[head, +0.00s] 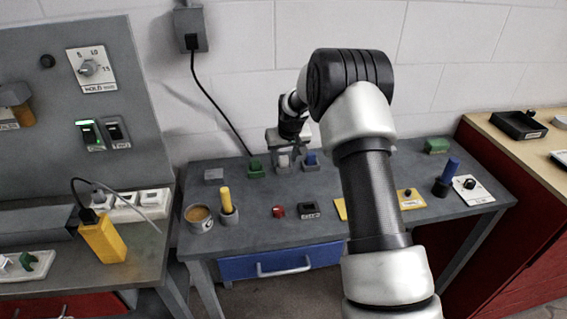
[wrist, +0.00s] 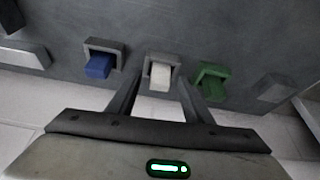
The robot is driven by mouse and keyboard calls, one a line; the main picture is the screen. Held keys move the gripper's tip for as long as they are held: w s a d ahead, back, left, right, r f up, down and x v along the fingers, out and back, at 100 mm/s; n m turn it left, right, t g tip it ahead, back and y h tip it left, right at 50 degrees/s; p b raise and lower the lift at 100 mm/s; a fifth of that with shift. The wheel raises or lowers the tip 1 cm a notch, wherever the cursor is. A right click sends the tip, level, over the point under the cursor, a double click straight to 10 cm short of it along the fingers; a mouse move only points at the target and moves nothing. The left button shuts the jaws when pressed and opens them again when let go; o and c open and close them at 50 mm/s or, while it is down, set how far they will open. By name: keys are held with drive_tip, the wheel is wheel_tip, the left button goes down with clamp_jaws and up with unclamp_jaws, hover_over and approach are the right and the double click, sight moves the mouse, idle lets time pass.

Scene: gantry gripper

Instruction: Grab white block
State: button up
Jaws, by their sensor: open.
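The white block (wrist: 160,77) sits in a small grey holder (wrist: 161,57) on the table. It also shows in the head view (head: 283,161) at the back of the table, just below my gripper (head: 285,147). In the wrist view my gripper (wrist: 159,84) is open, with one finger on each side of the white block. Whether the fingers touch the block or are still above it, I cannot tell. Nothing is held.
A blue block (head: 311,158) and a green block (head: 255,168) in like holders stand close on either side. A grey block (head: 214,174) lies farther left. A yellow-handled tool (head: 227,201) and a red button (head: 279,211) stand nearer the front. The wall is close behind.

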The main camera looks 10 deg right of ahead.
drive_tip(key=c, duration=1.2)
drive_tip(key=shift+o, duration=0.2)
drive_tip(key=shift+r, duration=0.1)
